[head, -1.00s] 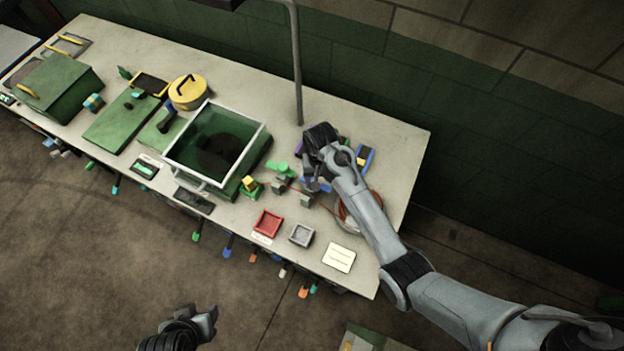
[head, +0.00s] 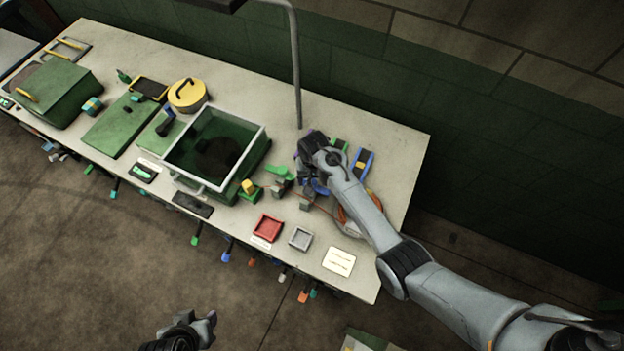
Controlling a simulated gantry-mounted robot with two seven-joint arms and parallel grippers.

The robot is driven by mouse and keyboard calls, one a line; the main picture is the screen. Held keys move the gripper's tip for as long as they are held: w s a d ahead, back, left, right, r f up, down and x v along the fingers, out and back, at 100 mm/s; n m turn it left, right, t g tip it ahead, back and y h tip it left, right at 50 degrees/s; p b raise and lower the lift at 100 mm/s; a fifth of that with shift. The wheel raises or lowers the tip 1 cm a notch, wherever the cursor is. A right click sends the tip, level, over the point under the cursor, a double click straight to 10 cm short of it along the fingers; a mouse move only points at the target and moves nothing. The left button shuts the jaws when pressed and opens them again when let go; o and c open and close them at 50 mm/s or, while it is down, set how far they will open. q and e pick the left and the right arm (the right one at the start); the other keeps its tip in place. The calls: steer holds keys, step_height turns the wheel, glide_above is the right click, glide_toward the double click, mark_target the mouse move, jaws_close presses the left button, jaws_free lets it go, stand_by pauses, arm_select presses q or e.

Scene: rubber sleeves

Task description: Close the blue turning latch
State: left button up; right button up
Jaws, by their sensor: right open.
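My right gripper (head: 306,178) is over the right part of the bench, pointing down, its jaws open and largely hidden by its own wrist. A small blue part (head: 319,188) shows right beside the fingers, partly covered by them. It may be the blue turning latch, but its shape and turn position are too small and covered to tell. Contact between fingers and blue part cannot be made out. My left gripper (head: 190,328) hangs in front of the bench at the bottom of the view, far from it; its jaw opening is unclear.
Left of my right gripper stand a green latch-like piece (head: 280,171) and a glass-topped green box (head: 216,150). Blue-handled pliers (head: 362,163) lie to its right. A red tray (head: 267,228), a grey tray (head: 300,238) and a white card (head: 339,262) lie near the front edge.

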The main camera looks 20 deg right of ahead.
steer(key=shift+f, duration=0.4)
steer(key=c, duration=1.1)
steer(key=shift+o, duration=0.2)
